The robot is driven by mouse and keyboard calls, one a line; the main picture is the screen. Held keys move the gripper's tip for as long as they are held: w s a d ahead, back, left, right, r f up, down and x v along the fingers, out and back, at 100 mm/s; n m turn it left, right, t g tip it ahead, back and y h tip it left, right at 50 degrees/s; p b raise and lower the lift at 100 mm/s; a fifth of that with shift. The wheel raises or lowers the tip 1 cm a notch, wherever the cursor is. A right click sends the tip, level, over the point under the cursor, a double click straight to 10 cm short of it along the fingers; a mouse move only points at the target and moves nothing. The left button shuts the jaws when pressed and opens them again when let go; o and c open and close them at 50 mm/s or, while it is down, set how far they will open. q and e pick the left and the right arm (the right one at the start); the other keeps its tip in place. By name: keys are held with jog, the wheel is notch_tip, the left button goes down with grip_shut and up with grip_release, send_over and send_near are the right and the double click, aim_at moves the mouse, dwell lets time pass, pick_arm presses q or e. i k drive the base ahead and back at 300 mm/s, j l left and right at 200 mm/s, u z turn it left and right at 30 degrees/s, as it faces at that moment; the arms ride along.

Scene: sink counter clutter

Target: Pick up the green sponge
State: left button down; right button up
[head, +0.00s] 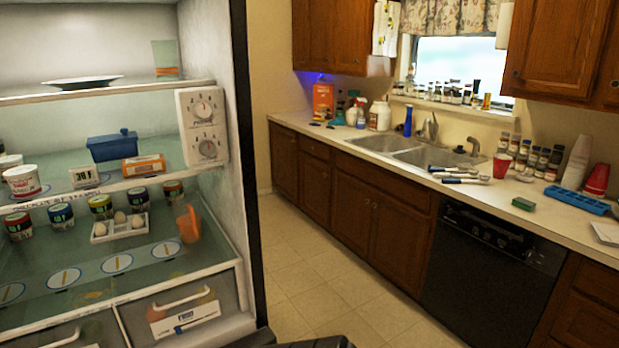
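A small green sponge (523,204) lies flat near the front edge of the counter, above the black dishwasher. It is to the left of a blue ice-cube tray and to the right of some utensils. Nothing covers it. Neither of my grippers shows in the head view.
The counter (455,200) runs along the wall with a double sink (425,157), a red cup (502,165), a blue tray (576,199) and several jars. The dishwasher (490,262) is closed. An open fridge (205,190) blocks the left. The tiled floor (330,280) between is clear.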

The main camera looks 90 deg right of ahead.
aim_at(527, 206)
jog(key=z, duration=4.35)
